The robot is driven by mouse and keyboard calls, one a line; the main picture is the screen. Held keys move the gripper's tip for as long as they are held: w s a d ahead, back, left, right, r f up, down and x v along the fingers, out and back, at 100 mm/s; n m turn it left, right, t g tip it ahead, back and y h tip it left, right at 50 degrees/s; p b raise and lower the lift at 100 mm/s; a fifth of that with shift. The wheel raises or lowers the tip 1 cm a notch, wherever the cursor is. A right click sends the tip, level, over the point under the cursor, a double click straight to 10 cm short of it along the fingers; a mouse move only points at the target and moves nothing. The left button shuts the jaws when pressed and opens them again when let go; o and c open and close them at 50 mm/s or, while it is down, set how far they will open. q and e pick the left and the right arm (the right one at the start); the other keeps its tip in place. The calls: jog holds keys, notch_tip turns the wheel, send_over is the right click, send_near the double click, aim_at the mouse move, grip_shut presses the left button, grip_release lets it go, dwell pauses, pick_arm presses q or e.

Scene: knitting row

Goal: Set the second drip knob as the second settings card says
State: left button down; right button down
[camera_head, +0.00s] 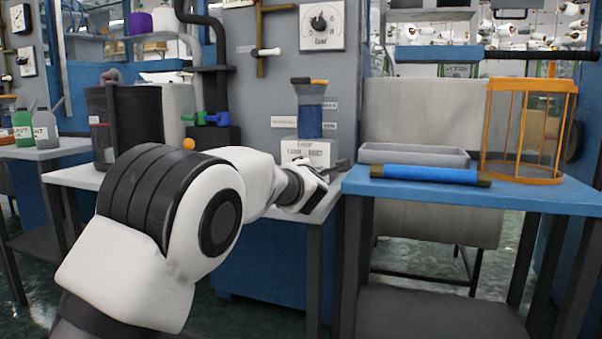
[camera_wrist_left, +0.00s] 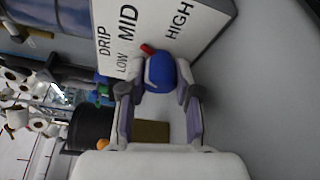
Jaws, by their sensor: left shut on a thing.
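The drip knob is blue with a red pointer (camera_wrist_left: 147,48). It shows in the left wrist view (camera_wrist_left: 160,74), in front of a white panel (camera_wrist_left: 195,14) lettered DRIP, LOW, MID and HIGH. The red pointer points roughly toward MID. My left gripper (camera_wrist_left: 158,92) is shut on the knob, with a finger on each side. In the head view the gripper (camera_head: 332,172) is at the lettered box (camera_head: 290,149); the knob and HIGH are hidden there. I cannot make out a settings card. My right gripper is not in view.
A blue reservoir (camera_head: 310,122) stands above the lettered box, beside MAX and MIN labels. A dial (camera_head: 321,27) is on the grey cabinet. The blue table (camera_head: 540,196) at right holds a grey tray (camera_head: 412,155), a blue roll (camera_head: 425,174) and an orange cage (camera_head: 528,181).

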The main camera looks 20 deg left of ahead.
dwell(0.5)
pick_arm(q)
jog(key=c, duration=1.1)
grip_release()
